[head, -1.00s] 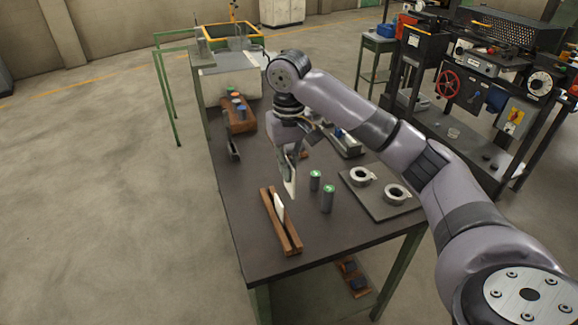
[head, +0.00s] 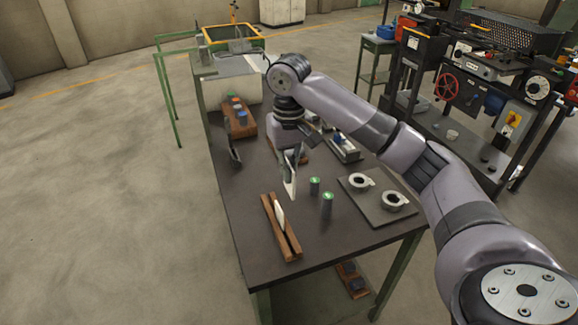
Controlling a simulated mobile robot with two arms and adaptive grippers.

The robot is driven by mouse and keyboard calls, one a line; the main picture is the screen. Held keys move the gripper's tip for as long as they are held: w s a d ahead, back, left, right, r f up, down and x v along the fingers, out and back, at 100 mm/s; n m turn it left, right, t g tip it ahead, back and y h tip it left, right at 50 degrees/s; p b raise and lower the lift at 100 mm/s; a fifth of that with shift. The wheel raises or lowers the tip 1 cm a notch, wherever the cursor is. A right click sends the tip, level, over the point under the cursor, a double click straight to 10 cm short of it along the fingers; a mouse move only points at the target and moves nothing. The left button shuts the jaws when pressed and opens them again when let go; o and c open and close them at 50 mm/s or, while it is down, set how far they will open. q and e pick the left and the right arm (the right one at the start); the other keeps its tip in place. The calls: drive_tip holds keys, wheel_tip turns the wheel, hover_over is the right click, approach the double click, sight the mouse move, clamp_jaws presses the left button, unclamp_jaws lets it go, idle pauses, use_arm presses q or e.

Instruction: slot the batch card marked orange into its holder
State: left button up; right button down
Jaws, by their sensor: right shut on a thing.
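My right gripper (head: 291,159) is shut on a white card (head: 289,184). It holds the card roughly upright above the dark bench, behind and slightly right of the wooden holder. No orange mark can be made out on the card. The slotted wooden holder (head: 289,243) lies near the front left of the bench. Another white card (head: 280,214) stands in its slot. The held card is apart from the holder. My left gripper does not show.
Two green-topped cylinders (head: 326,205) stand right of the holder. A grey plate (head: 375,216) with two metal rings lies further right. A wooden block (head: 242,129) with coloured pieces and a dark upright object (head: 233,152) are at the back left.

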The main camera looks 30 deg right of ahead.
drive_tip(key=shift+r+p, duration=1.05)
drive_tip(key=shift+p, duration=0.15)
